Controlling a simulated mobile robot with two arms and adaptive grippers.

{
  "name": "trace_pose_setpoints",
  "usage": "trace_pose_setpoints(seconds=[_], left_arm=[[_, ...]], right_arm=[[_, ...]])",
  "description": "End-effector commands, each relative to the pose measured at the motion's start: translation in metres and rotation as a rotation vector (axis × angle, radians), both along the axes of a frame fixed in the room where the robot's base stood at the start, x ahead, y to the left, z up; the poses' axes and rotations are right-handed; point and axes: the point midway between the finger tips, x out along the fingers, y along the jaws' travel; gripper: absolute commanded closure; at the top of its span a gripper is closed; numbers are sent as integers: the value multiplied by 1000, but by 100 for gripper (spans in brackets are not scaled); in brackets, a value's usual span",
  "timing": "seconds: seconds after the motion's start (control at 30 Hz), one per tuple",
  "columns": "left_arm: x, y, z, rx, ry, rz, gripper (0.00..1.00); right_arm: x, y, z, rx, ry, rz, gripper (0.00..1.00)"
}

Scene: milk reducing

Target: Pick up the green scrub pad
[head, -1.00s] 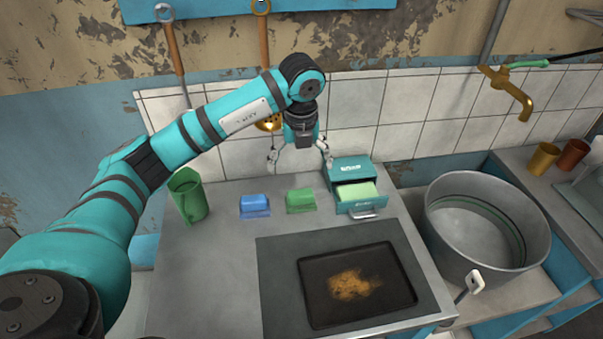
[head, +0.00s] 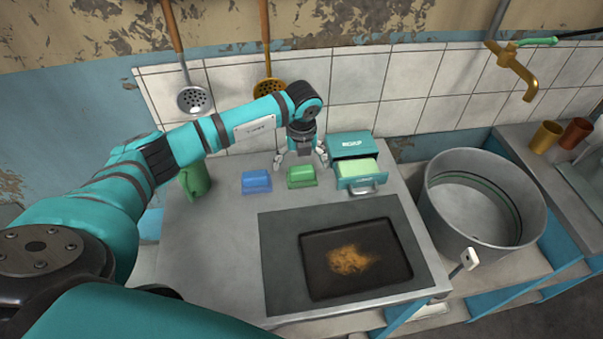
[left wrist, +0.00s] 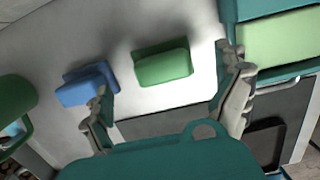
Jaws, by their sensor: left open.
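The green scrub pad (head: 302,177) lies on the grey counter (head: 215,250), between the blue pad and the small teal drawer box. It also shows in the left wrist view (left wrist: 163,66), between and beyond the finger tips. My left gripper (head: 300,165) is open and empty, just above and behind the green pad in the head view. In the left wrist view its two fingers (left wrist: 168,95) are spread wide, one beside the blue pad and one beside the drawer. The gripper is apart from the green pad. My right gripper is not in view.
A blue pad (head: 256,182) lies left of the green one. The teal box (head: 350,144) has an open drawer holding a light green block (head: 357,170). A green mug (head: 196,181) stands left. A dark tray (head: 311,276) lies in front; a large pot (head: 452,240) stands right.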

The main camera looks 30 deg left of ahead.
Motion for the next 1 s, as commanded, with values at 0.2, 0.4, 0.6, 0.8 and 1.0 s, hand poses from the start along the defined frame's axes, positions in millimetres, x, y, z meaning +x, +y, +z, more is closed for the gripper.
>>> trace_pose_setpoints(seconds=[0.2, 0.4, 0.6, 0.8, 1.0], left_arm=[[0, -3, -26, 0, 5, 0, 0], [3, -1, -49, -1, 1, 0, 0], [3, -1, -52, -1, -1, -1, 0], [3, -1, -51, -1, -1, 0, 20], [3, -1, -51, -1, -1, 0, 46]], right_arm=[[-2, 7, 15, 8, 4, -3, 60], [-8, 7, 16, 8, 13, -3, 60], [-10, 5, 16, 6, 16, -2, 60], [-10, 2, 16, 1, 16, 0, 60], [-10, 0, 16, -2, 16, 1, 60]])
